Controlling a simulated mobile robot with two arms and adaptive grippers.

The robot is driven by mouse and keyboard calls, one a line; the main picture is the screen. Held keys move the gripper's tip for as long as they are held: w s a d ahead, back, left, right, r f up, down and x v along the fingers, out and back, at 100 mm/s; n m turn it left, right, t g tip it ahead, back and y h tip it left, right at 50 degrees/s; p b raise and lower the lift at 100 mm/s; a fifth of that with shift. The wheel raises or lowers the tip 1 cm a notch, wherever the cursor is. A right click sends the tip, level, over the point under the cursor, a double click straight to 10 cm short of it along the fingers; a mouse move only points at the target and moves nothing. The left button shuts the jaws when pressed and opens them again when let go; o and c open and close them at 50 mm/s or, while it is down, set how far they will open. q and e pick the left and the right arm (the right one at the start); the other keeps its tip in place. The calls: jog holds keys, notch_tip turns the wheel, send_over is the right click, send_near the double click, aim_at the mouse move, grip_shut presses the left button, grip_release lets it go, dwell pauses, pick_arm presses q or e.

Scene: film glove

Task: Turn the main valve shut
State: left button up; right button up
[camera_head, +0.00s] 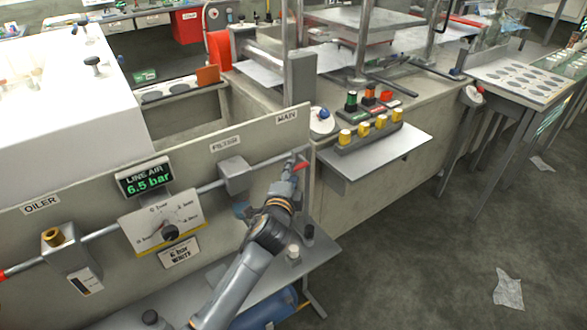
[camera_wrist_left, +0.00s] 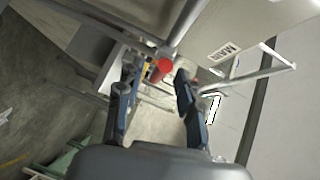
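The main valve shows as a small red handle (camera_head: 300,166) at the right end of the air pipe, below the MAIN label (camera_head: 287,117). My left gripper (camera_head: 291,163) is at that end of the pipe, close beside the red handle, and partly covers the valve. In the left wrist view my gripper (camera_wrist_left: 157,76) has its two dark fingers apart, with a red piece (camera_wrist_left: 160,68) showing between the tips. I cannot tell whether a finger touches it. The valve body is mostly hidden. My right gripper is not in view.
The panel carries a display (camera_head: 145,178) reading LINE AIR 6.5 bar, a regulator dial (camera_head: 169,232) and a grey block (camera_head: 234,175) on the pipe.

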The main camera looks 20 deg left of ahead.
pick_arm(q)
jog(key=shift+w+a+f, duration=0.1)
jog(key=shift+w, duration=0.6)
jog(key=shift+w+a+f, duration=0.1)
jog(key=shift+w, duration=0.6)
jog(key=shift+c, duration=0.2)
grip_shut()
